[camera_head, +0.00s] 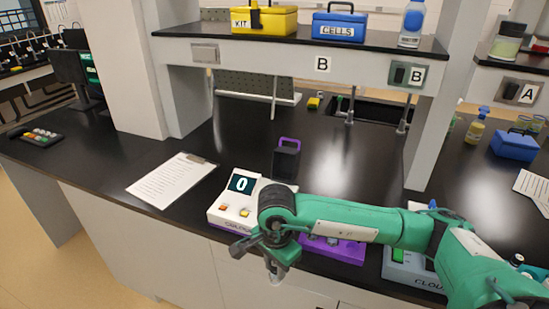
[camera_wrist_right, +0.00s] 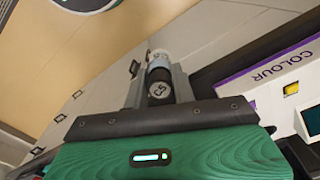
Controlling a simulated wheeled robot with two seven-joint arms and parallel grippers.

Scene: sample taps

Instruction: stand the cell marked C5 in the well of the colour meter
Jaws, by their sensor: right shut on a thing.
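The cell marked C5 (camera_wrist_right: 158,88) shows its dark marked end in the right wrist view, with a pale, clear body beyond it. My right gripper (camera_wrist_right: 159,68) is shut on it, one grey finger on each side. In the head view my right gripper (camera_head: 273,268) hangs in front of the bench edge, just below and right of the colour meter (camera_head: 217,216). The meter is white, and its screen reads 0. Its COLOUR label and a corner (camera_wrist_right: 270,72) show at the right of the wrist view. I cannot make out its well; my arm covers its right part. My left gripper is out of view.
A black holder with a purple handle (camera_head: 286,160) stands behind the meter. A purple device (camera_head: 345,252) and a grey CLOUDY device (camera_head: 398,272) lie to the right, partly under my arm. A clipboard (camera_head: 165,182) lies left. The bench behind is mostly clear beneath the shelf.

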